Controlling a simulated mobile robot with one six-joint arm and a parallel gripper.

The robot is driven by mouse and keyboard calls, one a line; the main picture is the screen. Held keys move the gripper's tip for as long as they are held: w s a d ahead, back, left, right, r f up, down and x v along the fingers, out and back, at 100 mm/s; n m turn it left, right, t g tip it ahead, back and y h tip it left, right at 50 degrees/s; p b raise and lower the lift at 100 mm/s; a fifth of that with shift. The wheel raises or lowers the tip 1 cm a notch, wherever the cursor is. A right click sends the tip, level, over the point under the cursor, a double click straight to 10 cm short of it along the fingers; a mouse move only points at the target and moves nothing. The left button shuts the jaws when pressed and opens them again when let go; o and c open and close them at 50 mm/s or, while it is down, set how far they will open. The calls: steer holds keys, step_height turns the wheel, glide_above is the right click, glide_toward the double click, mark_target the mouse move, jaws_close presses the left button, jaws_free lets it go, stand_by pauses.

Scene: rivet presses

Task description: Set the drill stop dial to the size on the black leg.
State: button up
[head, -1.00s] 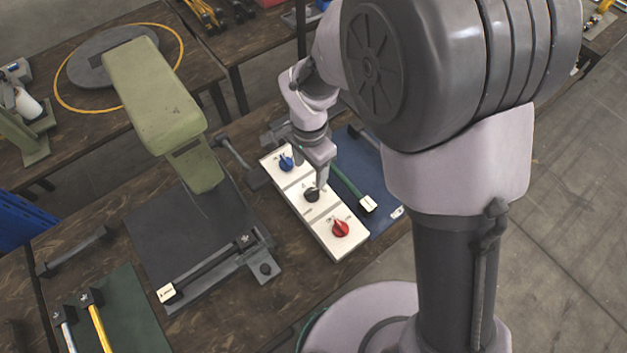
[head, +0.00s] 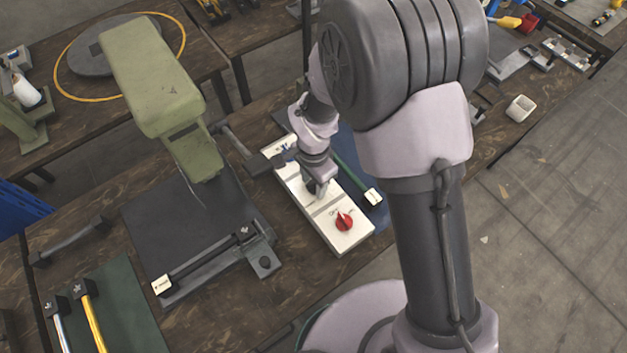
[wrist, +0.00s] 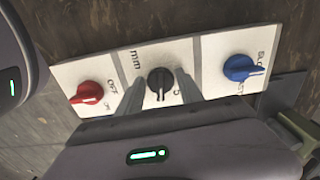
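A white panel (head: 350,236) carries a blue dial, a black dial and a red dial. The black dial (wrist: 160,82) is in the middle in the wrist view, with "mm" and a "5" printed near it. My gripper (wrist: 160,92) is open, with one finger on each side of this dial; I cannot tell whether they touch it. In the head view my gripper (head: 318,192) hides the black dial. The black leg (head: 205,262) lies along the front of the green press's dark base, with a white tag (head: 162,285) at its end; the tag's print is too small to read.
The red dial (head: 344,220) and the blue dial (wrist: 240,68) flank the black one. The green press (head: 155,85) stands left of the panel. A green leg with a white tag (head: 373,196) lies just right of it. Silver and yellow (head: 94,322) legs lie at lower left.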

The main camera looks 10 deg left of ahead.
jaws_close()
steer(key=shift+n, duration=0.3)
steer(key=n, duration=0.3)
steer(key=shift+n, duration=0.3)
steer(key=n, duration=0.3)
steer(key=shift+d+n, duration=0.15)
steer(key=shift+n, duration=0.15)
steer(key=n, duration=0.6)
steer(key=shift+d+p, duration=0.1)
steer(key=shift+p, duration=0.3)
steer(key=n+p, duration=0.1)
steer(key=n, duration=0.5)
steer(key=shift+w, duration=0.1)
